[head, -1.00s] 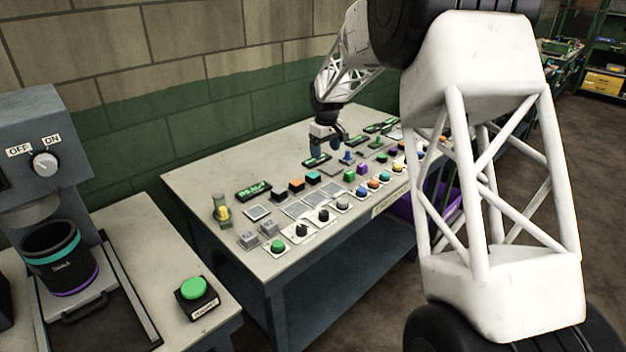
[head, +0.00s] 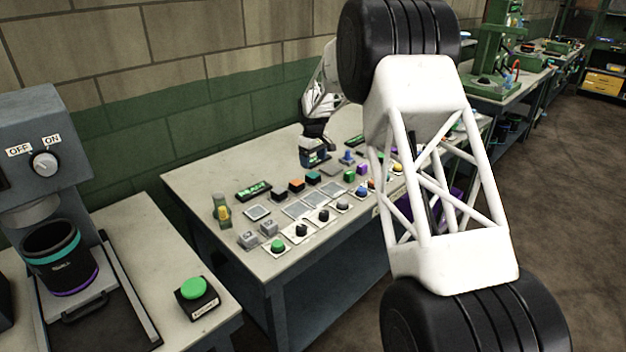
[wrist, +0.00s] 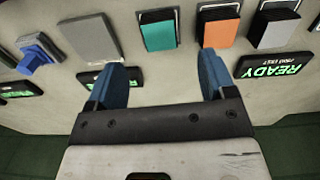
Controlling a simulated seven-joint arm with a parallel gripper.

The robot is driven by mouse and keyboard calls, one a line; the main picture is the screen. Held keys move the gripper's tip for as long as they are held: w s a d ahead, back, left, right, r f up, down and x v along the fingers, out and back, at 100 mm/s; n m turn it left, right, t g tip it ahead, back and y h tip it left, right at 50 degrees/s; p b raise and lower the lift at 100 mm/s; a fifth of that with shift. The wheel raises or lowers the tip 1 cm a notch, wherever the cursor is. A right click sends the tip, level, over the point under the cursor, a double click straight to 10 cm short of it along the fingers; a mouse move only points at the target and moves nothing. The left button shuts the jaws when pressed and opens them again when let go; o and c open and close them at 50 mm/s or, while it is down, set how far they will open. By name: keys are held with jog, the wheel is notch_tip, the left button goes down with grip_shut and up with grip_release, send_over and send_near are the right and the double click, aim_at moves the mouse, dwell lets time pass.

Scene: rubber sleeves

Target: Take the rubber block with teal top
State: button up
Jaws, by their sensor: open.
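The block with the teal top (head: 313,177) stands on the table in a row with an orange-topped block and a black-topped block. In the wrist view the teal top (wrist: 158,35) lies just beyond my fingertips, between the lines of the two fingers. My gripper (wrist: 155,75) is open, with two blue fingers apart and nothing between them. In the head view my gripper (head: 313,158) is over the back part of the table, just behind the teal block. Its fingers are small and partly hard to make out there.
An orange-topped block (wrist: 219,33) stands right beside the teal one in the wrist view, with a grey-topped block (wrist: 274,28) beyond it. A grey plate (wrist: 90,37) and a blue part (wrist: 38,58) lie left. A READY sign (head: 254,191) lies on the table.

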aim_at(313, 175)
jog(key=shift+f, duration=1.25)
jog(key=shift+w+f, duration=0.1)
jog(key=shift+f, duration=2.5)
jog(key=c, duration=1)
jog(key=shift+r, duration=0.15)
